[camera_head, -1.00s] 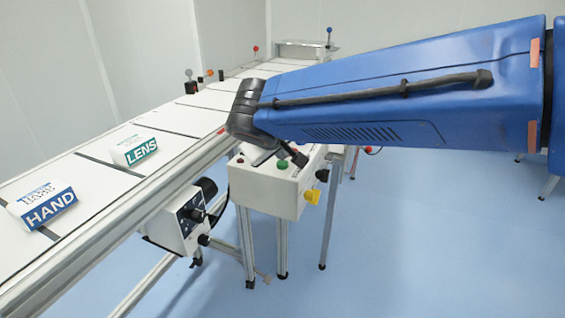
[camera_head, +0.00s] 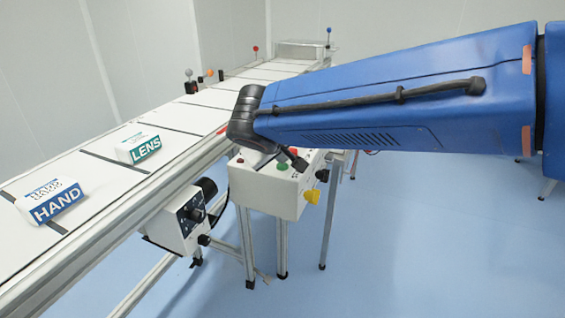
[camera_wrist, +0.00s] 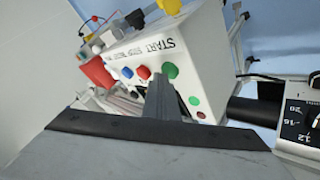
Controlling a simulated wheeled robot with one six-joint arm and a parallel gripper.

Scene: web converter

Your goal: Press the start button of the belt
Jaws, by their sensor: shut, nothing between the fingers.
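The white control box (camera_head: 268,190) stands beside the belt, with a green button (camera_head: 283,166) and a red button (camera_head: 293,152) on its top and a yellow knob (camera_head: 312,197) on its side. My gripper (camera_head: 299,163) is shut and empty, its tip low at the box top close to the green button. Contact cannot be told. In the wrist view my gripper (camera_wrist: 163,92) points at the box, whose panel carries the word START.
The white belt (camera_head: 100,170) carries a HAND carton (camera_head: 50,202) and a LENS carton (camera_head: 138,147). A metal rail edges it beside the control box. A dial unit (camera_head: 188,218) hangs below the belt. The floor at right is open.

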